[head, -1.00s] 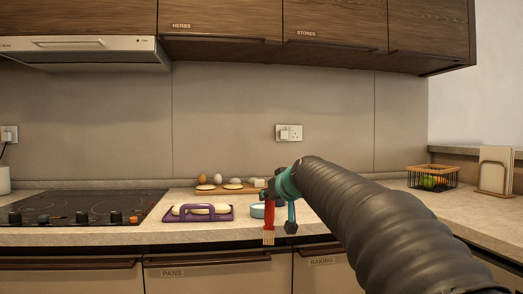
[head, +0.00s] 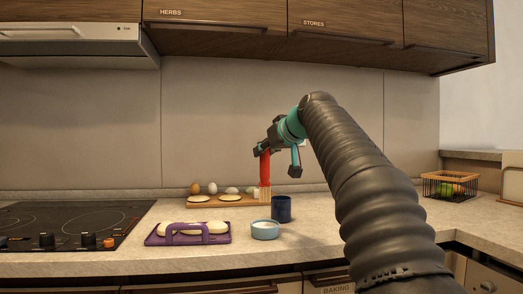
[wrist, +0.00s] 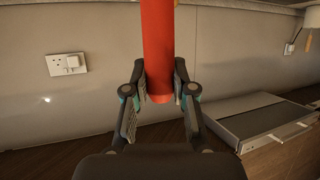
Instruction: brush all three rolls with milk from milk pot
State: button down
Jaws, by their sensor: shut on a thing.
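Three pale rolls (head: 195,228) lie side by side on a purple tray (head: 152,240) with a raised handle, on the counter left of the middle. A small light-blue bowl (head: 265,234) with white liquid, seemingly the milk pot, stands right of the tray. My gripper (head: 264,150) is shut on the red handle of a brush (head: 265,168). The brush hangs upright, its pale bristles downward, and appears above and behind the bowl. In the wrist view, the red handle (wrist: 157,45) is between my two fingers. The bristles are out of that view.
A dark-blue mug (head: 281,210) stands just behind and right of the bowl. A wooden board (head: 218,205) with eggs and flat pale discs lies farther back. The hob (head: 60,225) is left and a wire fruit basket (head: 450,187) is far right.

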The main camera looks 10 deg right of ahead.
aim_at(268, 175)
jog(key=shift+w+a+f, duration=0.1)
jog(key=shift+w, duration=0.15)
jog(key=shift+f+b, duration=0.4)
jog(key=shift+f, duration=0.4)
notch_tip(268, 175, down, 4)
jog(key=b, duration=0.4)
jog(key=shift+f, duration=0.1)
jog(key=shift+f+b, duration=0.35)
jog(key=shift+f, duration=0.3)
dwell(1.3)
notch_tip(268, 175, up, 5)
jog(key=p, duration=0.5)
jog(key=shift+r, duration=1.15)
